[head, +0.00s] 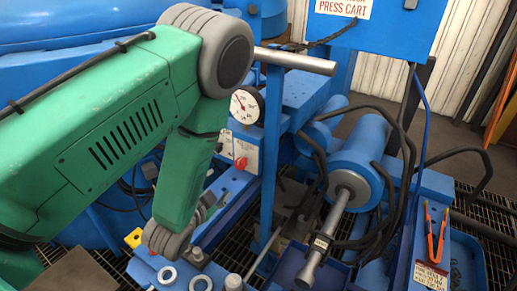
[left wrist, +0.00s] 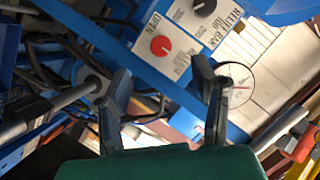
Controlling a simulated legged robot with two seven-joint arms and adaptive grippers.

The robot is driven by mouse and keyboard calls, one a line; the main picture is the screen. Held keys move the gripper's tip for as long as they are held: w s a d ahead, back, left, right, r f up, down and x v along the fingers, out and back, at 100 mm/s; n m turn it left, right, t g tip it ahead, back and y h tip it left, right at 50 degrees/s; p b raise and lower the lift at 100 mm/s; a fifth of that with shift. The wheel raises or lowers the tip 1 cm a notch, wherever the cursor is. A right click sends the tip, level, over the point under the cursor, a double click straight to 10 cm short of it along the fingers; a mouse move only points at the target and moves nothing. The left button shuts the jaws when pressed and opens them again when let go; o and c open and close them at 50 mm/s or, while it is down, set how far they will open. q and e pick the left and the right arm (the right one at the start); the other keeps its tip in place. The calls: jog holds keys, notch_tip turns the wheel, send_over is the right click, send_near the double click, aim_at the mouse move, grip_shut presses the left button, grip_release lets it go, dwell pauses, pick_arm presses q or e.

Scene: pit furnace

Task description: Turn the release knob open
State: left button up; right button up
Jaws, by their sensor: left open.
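The release knob appears to be the red round knob (left wrist: 160,46) on a white labelled panel, with "OPEN" printed beside it in the left wrist view. It also shows in the head view as a small red knob (head: 241,163) below the gauge. My left gripper (left wrist: 162,72) is open and empty. Its two dark fingers stand apart, one to each side below the knob in the left wrist view, and no contact shows. In the head view my green arm comes in from the left, and its fingers cannot be made out. My right gripper is in neither view.
A dark knob (left wrist: 204,7) sits on the same panel. A round gauge (head: 247,106) is close by, behind my right-hand finger in the wrist view. A blue cylinder (head: 357,160) with a metal rod and black hoses stands to the right.

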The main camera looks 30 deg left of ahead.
aim_at(244, 165)
pick_arm(q)
jog(key=x, duration=0.9)
jog(key=b+x, duration=0.1)
jog(key=x, duration=0.3)
jog(key=shift+w+a+r, duration=0.1)
jog(key=shift+w+r, duration=0.2)
jog(key=d, duration=0.2)
jog(key=w+d+r, duration=0.1)
jog(key=shift+d, duration=0.1)
jog(key=shift+f, duration=0.1)
jog(key=shift+s+a+f, duration=0.1)
jog(key=shift+a+f, duration=0.1)
jog(key=shift+a, duration=0.6)
jog(key=c, duration=1.2)
jog(key=shift+a+f, duration=0.2)
jog(key=shift+a, duration=0.25)
jog(key=shift+d, duration=0.4)
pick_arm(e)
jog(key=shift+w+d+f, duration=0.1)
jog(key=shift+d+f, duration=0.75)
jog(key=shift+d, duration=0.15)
